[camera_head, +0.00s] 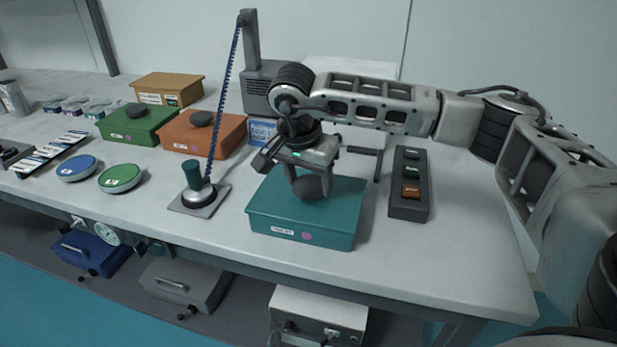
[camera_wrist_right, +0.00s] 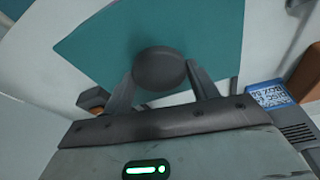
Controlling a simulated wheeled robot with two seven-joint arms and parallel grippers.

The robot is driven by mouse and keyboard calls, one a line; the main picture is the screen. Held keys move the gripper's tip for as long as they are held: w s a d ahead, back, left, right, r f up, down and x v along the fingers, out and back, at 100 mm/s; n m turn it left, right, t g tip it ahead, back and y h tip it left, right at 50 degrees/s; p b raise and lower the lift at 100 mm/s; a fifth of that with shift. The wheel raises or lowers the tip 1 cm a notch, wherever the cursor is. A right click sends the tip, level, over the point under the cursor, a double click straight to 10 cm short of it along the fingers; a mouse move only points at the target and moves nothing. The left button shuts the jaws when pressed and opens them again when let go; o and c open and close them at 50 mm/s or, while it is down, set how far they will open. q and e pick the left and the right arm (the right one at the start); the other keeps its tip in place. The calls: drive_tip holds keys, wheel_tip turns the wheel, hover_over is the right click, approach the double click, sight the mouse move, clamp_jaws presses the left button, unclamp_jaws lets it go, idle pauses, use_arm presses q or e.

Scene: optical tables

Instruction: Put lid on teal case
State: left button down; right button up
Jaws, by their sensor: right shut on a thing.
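The teal case (camera_head: 300,231) stands on the table at the front, a little right of the middle, with a small label and a purple dot on its front. The teal lid (camera_head: 340,200) lies over it and looks level; I cannot tell whether it is fully seated. Its dark round knob (camera_head: 310,186) is between the fingers of my right gripper (camera_head: 308,178), which is shut on it from above. In the right wrist view the knob (camera_wrist_right: 159,68) sits between the two fingertips, with the teal lid (camera_wrist_right: 205,35) behind. My left gripper is not in view.
A dark box with three coloured buttons (camera_head: 409,208) stands right of the case. A wrist-strap stand with a green handle (camera_head: 199,196) is left. Orange (camera_head: 205,139) and green (camera_head: 138,127) lidded cases stand behind. Blue (camera_head: 78,167) and green (camera_head: 121,178) discs lie further left.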

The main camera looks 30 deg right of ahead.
drive_tip(key=o, duration=1.2)
drive_tip(key=shift+c, duration=0.2)
drive_tip(key=v, duration=1.6)
drive_tip(key=shift+d, duration=0.1)
